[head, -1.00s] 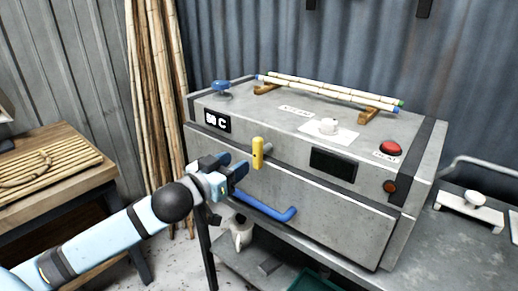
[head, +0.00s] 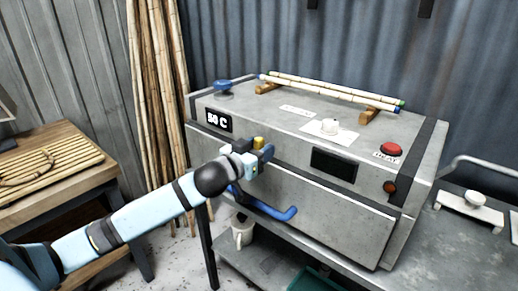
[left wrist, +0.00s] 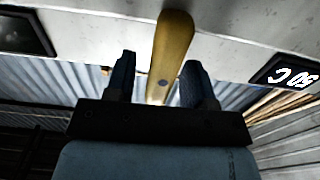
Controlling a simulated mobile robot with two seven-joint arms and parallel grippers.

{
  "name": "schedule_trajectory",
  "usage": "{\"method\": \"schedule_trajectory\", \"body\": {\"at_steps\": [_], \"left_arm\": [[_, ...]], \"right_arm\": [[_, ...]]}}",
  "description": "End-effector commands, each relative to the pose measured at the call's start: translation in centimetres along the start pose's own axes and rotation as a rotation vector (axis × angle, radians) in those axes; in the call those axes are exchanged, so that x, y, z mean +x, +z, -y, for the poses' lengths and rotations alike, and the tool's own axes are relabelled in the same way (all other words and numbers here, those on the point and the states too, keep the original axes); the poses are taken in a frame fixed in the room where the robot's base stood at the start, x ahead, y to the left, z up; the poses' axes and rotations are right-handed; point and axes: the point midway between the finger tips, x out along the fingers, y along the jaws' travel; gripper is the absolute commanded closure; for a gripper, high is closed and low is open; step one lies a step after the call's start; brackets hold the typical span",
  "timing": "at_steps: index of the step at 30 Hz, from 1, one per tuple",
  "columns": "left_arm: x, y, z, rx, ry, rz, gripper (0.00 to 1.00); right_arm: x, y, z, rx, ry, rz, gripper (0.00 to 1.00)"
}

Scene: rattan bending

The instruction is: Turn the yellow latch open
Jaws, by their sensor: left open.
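The yellow latch (head: 258,142) is on the front of the grey steam box (head: 330,220). In the head view my left gripper covers most of it and only its top shows. In the left wrist view the latch (left wrist: 172,48) is a long yellow bar, slightly tilted, running between the two fingers. My left gripper (head: 256,155) is at the latch with its fingers open, one on each side; the left wrist view shows gaps between the bar and the fingers (left wrist: 159,62). Whether either finger touches it I cannot tell. My right gripper is not in view.
A blue handle (head: 270,212) sticks out just below the latch. A display reading 50 C (head: 219,121) is to its upper left. Bamboo poles (head: 335,90) and a red button (head: 390,149) are on top of the box. A wooden table (head: 50,170) stands at left.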

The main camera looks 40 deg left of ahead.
Motion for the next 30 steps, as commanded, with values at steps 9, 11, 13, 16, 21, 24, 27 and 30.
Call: {"method": "schedule_trajectory", "body": {"at_steps": [9,11,13,16,21,24,27,30], "left_arm": [[0.0,0.0,0.0,0.0,0.0,0.0,1.0],[0.0,0.0,0.0,0.002,0.0,0.0,1.0],[0.0,-0.1,0.0,0.007,0.0,0.0,1.0],[0.0,-0.1,0.0,0.025,0.0,0.0,1.0],[0.0,-0.2,-0.1,0.099,0.001,0.0,1.0],[0.0,-0.3,-0.2,0.167,0.001,0.0,1.0],[0.0,-0.3,-0.4,0.251,0.0,0.001,1.0],[0.0,-0.3,-0.5,0.345,0.0,0.0,1.0]], "right_arm": [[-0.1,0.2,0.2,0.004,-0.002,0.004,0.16],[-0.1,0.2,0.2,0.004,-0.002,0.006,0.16],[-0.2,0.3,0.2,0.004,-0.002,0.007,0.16],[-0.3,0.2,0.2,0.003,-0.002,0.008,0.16],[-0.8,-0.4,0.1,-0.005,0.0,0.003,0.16],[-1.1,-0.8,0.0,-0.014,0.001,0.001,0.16],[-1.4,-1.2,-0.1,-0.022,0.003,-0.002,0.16],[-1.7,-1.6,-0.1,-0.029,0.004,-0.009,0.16]]}}
